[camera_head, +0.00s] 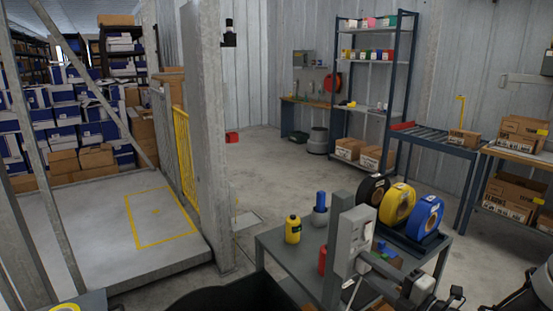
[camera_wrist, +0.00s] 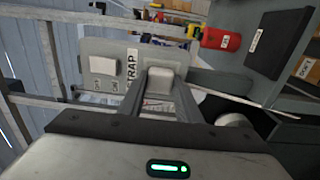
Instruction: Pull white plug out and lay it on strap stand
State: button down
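A grey outlet box (camera_head: 352,236) stands on a post at the front of the grey table. My gripper (camera_head: 372,262) is at the lower right side of this box. In the wrist view my gripper's fingers (camera_wrist: 160,88) flank a pale block that looks like the white plug (camera_wrist: 160,78), close to the panel. I cannot tell whether they press on it.
A yellow bottle (camera_head: 293,229) and a blue-topped bottle (camera_head: 320,211) stand on the table (camera_head: 285,262). A red canister (camera_head: 322,260) stands behind the post; a red cylinder (camera_wrist: 221,39) shows in the wrist view.

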jog(key=shift+p+v, duration=1.75)
jog(key=shift+v, duration=1.25)
jog(key=shift+s, duration=0.1)
